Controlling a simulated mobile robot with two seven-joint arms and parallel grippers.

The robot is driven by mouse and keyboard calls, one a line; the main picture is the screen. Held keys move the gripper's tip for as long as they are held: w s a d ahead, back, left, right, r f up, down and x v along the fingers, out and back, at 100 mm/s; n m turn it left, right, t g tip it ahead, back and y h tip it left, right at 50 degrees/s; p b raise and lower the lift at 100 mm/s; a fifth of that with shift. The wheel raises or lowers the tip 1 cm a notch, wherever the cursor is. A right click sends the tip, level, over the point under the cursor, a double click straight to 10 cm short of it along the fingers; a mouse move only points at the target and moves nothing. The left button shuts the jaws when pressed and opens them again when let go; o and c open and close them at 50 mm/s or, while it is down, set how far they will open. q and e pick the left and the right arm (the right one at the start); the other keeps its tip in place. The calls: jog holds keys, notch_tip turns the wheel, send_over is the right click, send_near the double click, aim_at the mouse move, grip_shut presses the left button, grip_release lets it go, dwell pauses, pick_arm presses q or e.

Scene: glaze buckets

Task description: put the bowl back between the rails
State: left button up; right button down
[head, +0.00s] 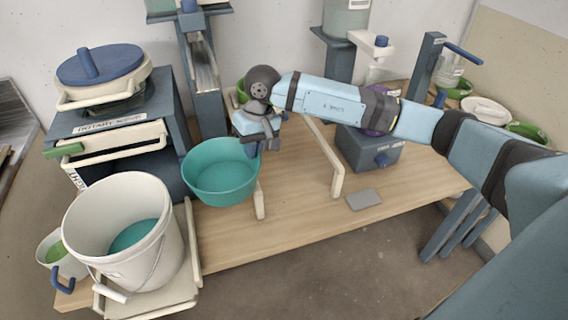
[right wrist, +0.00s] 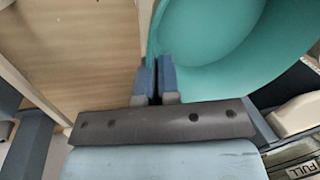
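The teal bowl (head: 222,182) is upright and held at its right rim, in the air as far as I can tell. It fills the upper right of the right wrist view (right wrist: 215,50). My right gripper (head: 252,146) is shut on that rim; its blue fingertips (right wrist: 158,78) are close together with the bowl wall at them. Two cream rails stand on the wooden table: the left rail (head: 259,203) just right of the bowl, the right rail (head: 336,176) further right. The table between them is bare. My left gripper is not in view.
A white bucket (head: 165,245) with teal glaze stands left of the bowl. A rotary mixer cabinet (head: 100,122) is behind it. A blue-grey scale (head: 370,150) stands right of the rails, with a grey plate (head: 363,199) in front. Several green and white bowls lie far right.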

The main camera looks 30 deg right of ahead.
jog(key=d+r+m+t+h+b, duration=0.25)
jog(key=d+m+b, duration=0.25)
jog(key=d+m, duration=1.05)
jog(key=shift+m, duration=0.35)
jog(key=shift+s+f+b+x, duration=0.2)
jog(key=shift+s+x, duration=0.45)
jog(key=shift+x, duration=2.45)
jog(key=shift+s+f+b+x, duration=0.1)
jog(key=shift+s+b+x, duration=0.35)
jog(key=shift+x, duration=2.6)
jog(key=shift+s+f+x, duration=0.1)
jog(key=shift+s+x, duration=0.7)
jog(key=shift+x, duration=2.3)
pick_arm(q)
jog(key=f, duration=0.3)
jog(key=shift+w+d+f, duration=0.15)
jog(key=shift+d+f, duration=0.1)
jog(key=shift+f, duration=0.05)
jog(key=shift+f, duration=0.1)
pick_arm(e)
jog(key=shift+f, duration=0.2)
jog(key=c, duration=1.3)
grip_release()
jog(key=shift+c, duration=0.2)
